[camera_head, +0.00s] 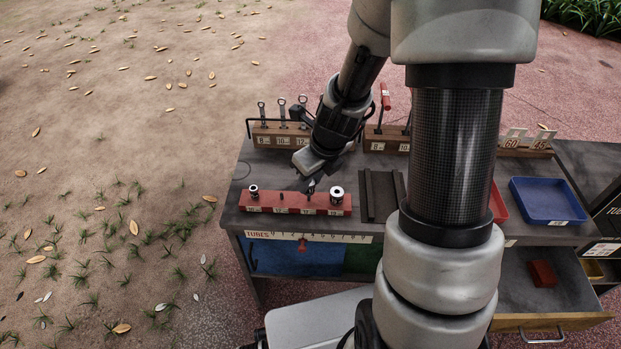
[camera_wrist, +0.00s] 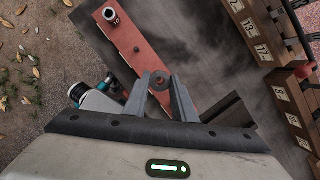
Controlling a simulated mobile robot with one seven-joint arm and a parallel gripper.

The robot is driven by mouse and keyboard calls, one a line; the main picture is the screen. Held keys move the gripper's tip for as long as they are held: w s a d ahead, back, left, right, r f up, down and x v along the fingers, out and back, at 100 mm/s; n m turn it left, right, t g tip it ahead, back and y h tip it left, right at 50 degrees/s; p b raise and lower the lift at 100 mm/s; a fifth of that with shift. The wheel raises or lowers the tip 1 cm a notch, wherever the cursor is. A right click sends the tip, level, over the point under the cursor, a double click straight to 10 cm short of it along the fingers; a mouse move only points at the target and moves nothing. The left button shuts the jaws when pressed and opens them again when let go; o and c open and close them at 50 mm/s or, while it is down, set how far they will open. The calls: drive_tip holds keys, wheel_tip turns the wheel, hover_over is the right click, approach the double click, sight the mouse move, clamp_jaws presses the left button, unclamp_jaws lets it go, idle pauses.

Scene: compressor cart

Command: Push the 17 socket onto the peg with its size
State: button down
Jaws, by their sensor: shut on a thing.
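My gripper (camera_head: 311,187) is low over the red socket rail (camera_head: 293,207), above its third place from the left. It is shut on a small dark socket, the 17 socket (camera_wrist: 160,79), whose ring-shaped end shows between the fingertips (camera_wrist: 161,87) in the wrist view. The fingers hide the peg below, so I cannot tell whether the socket is around it. A small socket (camera_head: 253,191) stands at the rail's left end, and a larger bright socket (camera_head: 337,194) stands at its right end. The second place has a bare small peg (camera_head: 281,197). The rail's number labels are too small to read surely.
Wooden wrench racks (camera_head: 284,137) stand along the back of the bench. A dark slotted block (camera_head: 380,195) lies right of the rail. A blue tray (camera_head: 546,201) and a red tray (camera_head: 497,205) are farther right. An open drawer (camera_head: 545,323) juts out at the front right.

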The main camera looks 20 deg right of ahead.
sight(313, 185)
drive_tip(key=shift+f+b, duration=1.25)
drive_tip(key=shift+f, duration=0.4)
drive_tip(key=c, duration=1.4)
unclamp_jaws()
drive_tip(key=p+v, duration=0.7)
drive_tip(key=v, duration=1)
drive_tip(key=shift+d+r+p, duration=0.1)
drive_tip(key=shift+r+p, duration=0.1)
drive_tip(key=shift+p, duration=0.1)
